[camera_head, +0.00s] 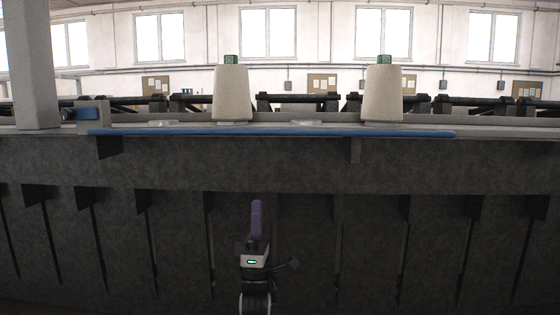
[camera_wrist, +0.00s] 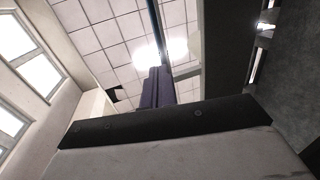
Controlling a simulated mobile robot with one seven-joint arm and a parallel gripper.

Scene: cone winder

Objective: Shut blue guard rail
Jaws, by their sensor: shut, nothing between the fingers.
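The blue guard rail (camera_head: 270,133) is a long thin bar in the head view. It runs level along the front edge of the grey machine, from left of the left cone to right of the right cone. My gripper (camera_head: 256,204) has purple fingers pointing up, in front of the machine's dark front face. The fingertips appear below the rail and apart from it. In the wrist view my gripper (camera_wrist: 155,76) shows its fingers together and empty. A thin dark bar passes behind them there; I cannot tell whether it is the rail.
Two pale cones with green tops, the left cone (camera_head: 231,93) and the right cone (camera_head: 383,94), stand on the ledge behind the rail. A grey post (camera_head: 32,65) rises at the left. Dark brackets line the machine's front. Ceiling and windows fill much of the wrist view.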

